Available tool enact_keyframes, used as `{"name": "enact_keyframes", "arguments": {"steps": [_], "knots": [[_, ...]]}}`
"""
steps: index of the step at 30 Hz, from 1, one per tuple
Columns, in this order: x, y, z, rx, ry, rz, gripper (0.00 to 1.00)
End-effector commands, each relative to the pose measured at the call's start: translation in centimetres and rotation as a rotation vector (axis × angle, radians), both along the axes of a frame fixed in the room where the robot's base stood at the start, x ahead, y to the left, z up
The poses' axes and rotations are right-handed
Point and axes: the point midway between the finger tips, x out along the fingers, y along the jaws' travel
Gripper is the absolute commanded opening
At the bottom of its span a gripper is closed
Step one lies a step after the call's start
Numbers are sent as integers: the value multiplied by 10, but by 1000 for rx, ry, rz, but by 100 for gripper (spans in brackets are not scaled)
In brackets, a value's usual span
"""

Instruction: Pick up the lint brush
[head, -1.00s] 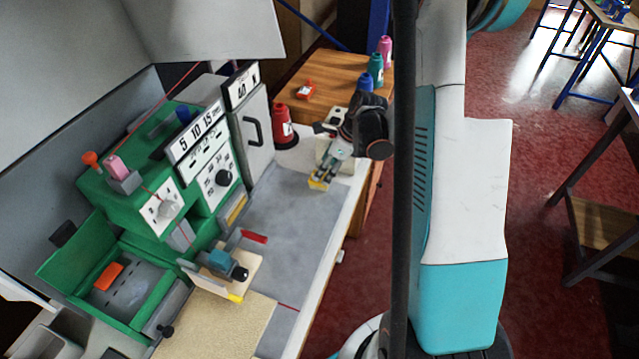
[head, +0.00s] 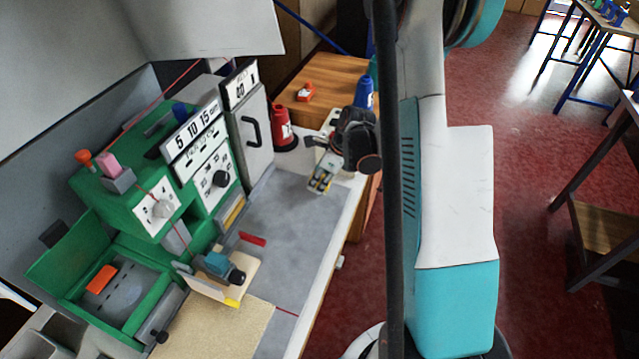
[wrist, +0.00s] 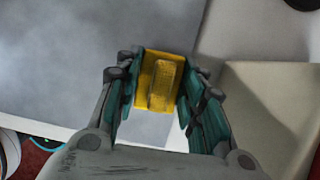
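The lint brush, a small yellow block with a raised lengthwise ridge, shows in the wrist view (wrist: 158,82) between the fingers of my gripper (wrist: 160,90). The two teal finger pads lie against its left and right sides, so my gripper looks shut on it. In the head view my gripper (head: 321,181) points down and left over the grey worktop, near its right edge. I cannot tell whether the brush still touches the worktop.
The green machine (head: 140,205) fills the left. A wooden block with a teal and black device (head: 218,272) stands in front of it. Red (head: 280,125) and blue (head: 364,92) thread cones stand behind my gripper. A pale surface (wrist: 265,110) lies right of the gripper. The middle worktop (head: 290,215) is clear.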

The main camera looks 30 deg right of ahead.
Motion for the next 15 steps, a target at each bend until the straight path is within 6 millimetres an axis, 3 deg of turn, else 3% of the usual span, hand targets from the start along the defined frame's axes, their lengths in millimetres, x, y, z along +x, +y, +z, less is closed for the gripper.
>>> {"name": "enact_keyframes", "arguments": {"steps": [9,15], "knots": [[0,0,3,0,0,0,11],[0,0,20,0,0,0,11]]}}
